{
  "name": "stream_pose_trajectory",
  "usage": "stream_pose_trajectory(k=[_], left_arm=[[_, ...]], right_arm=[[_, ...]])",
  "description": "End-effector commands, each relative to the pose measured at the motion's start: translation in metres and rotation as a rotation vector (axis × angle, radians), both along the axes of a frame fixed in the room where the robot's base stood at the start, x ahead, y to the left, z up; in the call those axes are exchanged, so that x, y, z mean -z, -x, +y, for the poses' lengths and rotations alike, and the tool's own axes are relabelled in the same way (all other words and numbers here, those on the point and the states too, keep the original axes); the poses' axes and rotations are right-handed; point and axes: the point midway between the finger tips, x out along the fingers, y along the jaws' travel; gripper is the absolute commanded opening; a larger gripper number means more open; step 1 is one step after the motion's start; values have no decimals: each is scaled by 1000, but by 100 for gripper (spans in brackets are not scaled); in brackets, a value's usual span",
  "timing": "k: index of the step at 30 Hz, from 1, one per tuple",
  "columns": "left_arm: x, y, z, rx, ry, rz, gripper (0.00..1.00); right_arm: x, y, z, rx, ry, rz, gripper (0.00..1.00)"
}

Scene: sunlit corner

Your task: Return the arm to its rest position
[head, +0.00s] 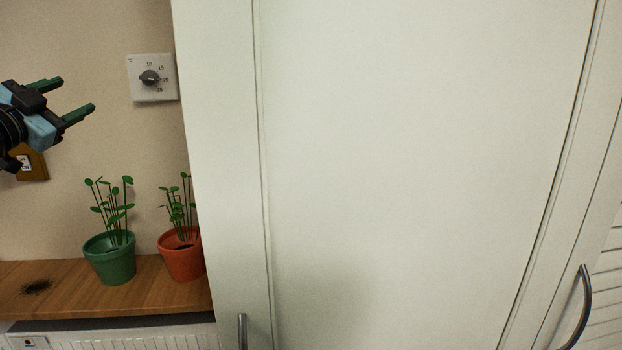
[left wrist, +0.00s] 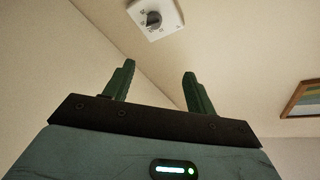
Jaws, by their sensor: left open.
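My left gripper (head: 78,99) comes in from the left edge in the head view, in front of the beige wall. Its two green fingers are apart with nothing between them. They also show open and empty in the left wrist view (left wrist: 158,85). The gripper is left of the white thermostat dial (head: 150,78) and above the plants, apart from both. The dial also shows beyond the fingertips in the left wrist view (left wrist: 154,19). My right gripper is in neither view.
A green pot (head: 110,259) and an orange pot (head: 181,256), both with plants, stand on a wooden shelf (head: 60,295) above a radiator. A large pale cabinet door (head: 420,160) fills the middle and right, with a metal handle (head: 580,308). A picture frame (left wrist: 302,99) hangs on the wall.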

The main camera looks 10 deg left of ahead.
Motion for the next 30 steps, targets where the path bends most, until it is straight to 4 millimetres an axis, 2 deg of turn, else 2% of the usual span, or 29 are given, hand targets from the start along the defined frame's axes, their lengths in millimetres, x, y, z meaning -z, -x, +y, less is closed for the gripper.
stream_pose_trajectory(k=[2,3,12,17,23,24,30], left_arm=[[-1,0,0,-1,0,-1,56],[4,-8,-14,31,13,1,56],[21,-46,-95,199,92,0,56],[27,-60,-140,288,132,-1,56],[33,-72,-198,397,183,-1,56],[40,-75,-203,404,189,8,56],[104,-82,-195,367,179,87,56]], right_arm=[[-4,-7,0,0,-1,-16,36],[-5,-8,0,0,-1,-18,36],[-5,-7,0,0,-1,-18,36],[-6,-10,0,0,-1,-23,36],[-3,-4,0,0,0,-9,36],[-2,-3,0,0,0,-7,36],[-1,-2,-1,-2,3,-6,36]])
